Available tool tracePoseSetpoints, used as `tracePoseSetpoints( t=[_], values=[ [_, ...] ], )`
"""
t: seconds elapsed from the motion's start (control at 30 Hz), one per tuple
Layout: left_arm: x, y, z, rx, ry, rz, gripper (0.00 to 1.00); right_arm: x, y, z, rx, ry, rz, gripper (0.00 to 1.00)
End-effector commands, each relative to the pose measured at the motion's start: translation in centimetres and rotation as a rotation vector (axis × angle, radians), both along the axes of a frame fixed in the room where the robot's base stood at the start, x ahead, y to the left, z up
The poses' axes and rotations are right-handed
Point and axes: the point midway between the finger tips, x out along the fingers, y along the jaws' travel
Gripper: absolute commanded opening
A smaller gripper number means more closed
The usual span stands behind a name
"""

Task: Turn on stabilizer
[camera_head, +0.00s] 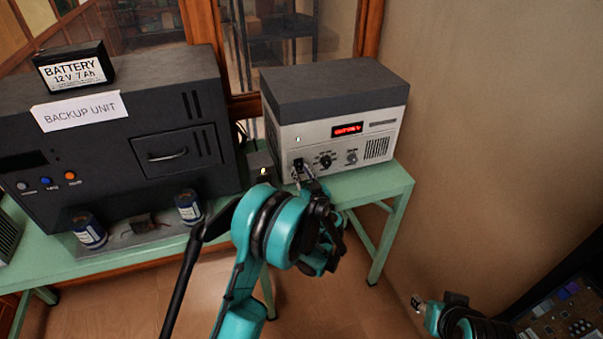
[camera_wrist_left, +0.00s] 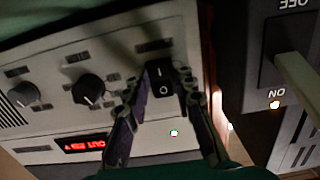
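The stabilizer (camera_head: 350,105) is a pale box with a dark grey top at the right end of the green table. Its red display (camera_head: 348,129) is lit, and it also shows in the left wrist view (camera_wrist_left: 85,143). Its black rocker switch (camera_wrist_left: 163,88), marked I and O, is at the front's lower left in the head view. My left gripper (camera_head: 302,172) is at this switch. In the left wrist view its fingers (camera_wrist_left: 158,82) are apart, one on each side of the switch; contact cannot be told. My right gripper (camera_head: 420,303) is low at the right, far from the stabilizer.
A dark backup unit (camera_head: 190,150) with a battery (camera_head: 72,68) on top stands left of the stabilizer. Between them is a small grey box with an OFF/ON lever (camera_wrist_left: 297,80), close beside my left gripper. Two blue cylinders (camera_head: 188,207) stand in front. A wall is at right.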

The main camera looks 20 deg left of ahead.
Motion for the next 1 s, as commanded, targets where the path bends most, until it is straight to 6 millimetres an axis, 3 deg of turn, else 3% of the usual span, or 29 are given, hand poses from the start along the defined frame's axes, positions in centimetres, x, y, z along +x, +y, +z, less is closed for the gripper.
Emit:
tracePoseSetpoints(
  t=[0.47,0.8,1.0],
  values=[
    [-0.9,-0.7,0.1,0.0,0.001,-0.002,0.41,0.0,0.0,0.0,0.0,0.0,0.0,0.41],
    [-6.7,-4.7,0.5,0.0,0.001,-0.004,0.41,0.0,0.0,0.0,0.0,0.0,0.0,0.41],
    [-9.2,-6.3,0.7,0.001,0.001,-0.001,0.41,0.0,0.0,0.0,0.0,0.0,0.0,0.41]
  ],
)
